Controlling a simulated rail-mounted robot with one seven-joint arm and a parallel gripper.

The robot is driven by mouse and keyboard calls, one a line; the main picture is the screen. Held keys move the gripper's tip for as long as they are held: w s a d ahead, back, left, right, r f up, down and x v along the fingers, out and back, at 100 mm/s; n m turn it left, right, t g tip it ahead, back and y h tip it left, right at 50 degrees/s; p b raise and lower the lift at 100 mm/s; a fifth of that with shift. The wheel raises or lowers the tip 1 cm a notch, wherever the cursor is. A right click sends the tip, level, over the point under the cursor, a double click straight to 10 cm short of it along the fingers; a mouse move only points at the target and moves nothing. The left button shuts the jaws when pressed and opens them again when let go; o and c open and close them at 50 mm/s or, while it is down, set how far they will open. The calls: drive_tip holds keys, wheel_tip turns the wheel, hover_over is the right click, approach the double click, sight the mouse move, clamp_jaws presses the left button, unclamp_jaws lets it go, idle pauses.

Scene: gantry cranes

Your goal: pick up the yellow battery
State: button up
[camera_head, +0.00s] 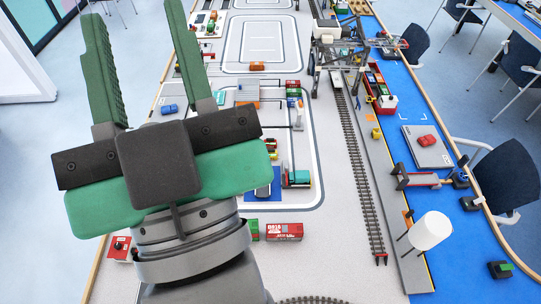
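My gripper (134,12) fills the left of the view, raised close to the camera, with its two green fingers spread wide. It is open, with nothing between the fingers. A small yellow block (376,133) lies on the grey strip right of the railway track, well to the right of my gripper. It may be the yellow battery, but it is too small to be sure. My gripper hides part of the layout.
A gantry crane (345,45) stands over the railway track (362,165). Red-and-white container (284,232) lies near my wrist. Chairs stand beyond the table's right edge.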

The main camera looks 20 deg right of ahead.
idle(0.4)
drive_tip(key=o, duration=1.2)
drive_tip(key=shift+c, duration=0.2)
